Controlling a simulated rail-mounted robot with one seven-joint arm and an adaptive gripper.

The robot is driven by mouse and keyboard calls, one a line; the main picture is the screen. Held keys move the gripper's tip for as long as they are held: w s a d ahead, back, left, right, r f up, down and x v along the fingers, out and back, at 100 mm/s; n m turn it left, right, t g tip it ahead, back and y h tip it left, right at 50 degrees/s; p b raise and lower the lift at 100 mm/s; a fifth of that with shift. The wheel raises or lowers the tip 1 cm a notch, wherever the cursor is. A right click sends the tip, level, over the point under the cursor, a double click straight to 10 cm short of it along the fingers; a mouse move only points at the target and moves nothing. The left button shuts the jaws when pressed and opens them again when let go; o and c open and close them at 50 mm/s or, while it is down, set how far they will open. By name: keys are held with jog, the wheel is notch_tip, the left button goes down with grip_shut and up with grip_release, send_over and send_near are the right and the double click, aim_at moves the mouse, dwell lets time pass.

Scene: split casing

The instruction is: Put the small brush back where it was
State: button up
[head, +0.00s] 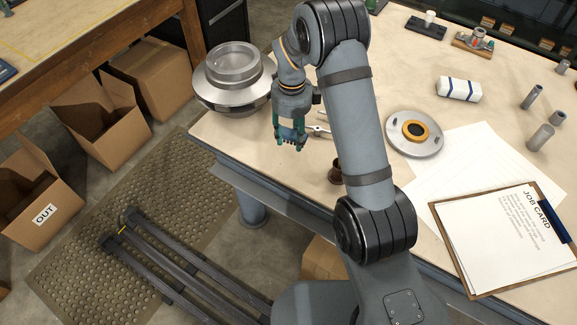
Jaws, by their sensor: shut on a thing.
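My gripper (291,141) points down above the near left part of the workbench, just right of the large round metal casing. Its green-tipped fingers are shut on a small dark-blue thing (291,133), which looks like the small brush. It is mostly hidden by the fingers, so its shape is hard to make out. I cannot tell from this view whether it touches the bench. A small metal tool (319,130) lies just right of the fingers, partly behind my arm.
The round metal casing (232,95) stands at the bench's left corner. A small brown cup (335,173) sits near the front edge beside my arm. A flanged disc with an orange ring (398,146), papers (470,150) and a clipboard (500,238) lie to the right.

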jog(key=m+p, duration=0.2)
send_over(289, 166)
notch_tip(289, 166, down, 8)
jog(key=shift+r, duration=0.15)
notch_tip(289, 166, down, 4)
jog(key=shift+r+p, duration=0.1)
jog(key=shift+p, duration=0.35)
jog(key=shift+a+f, duration=0.1)
jog(key=shift+f, duration=0.25)
jog(key=shift+f+b, duration=0.25)
jog(key=shift+b, duration=0.1)
jog(key=o, duration=1.3)
jog(key=shift+r, duration=0.1)
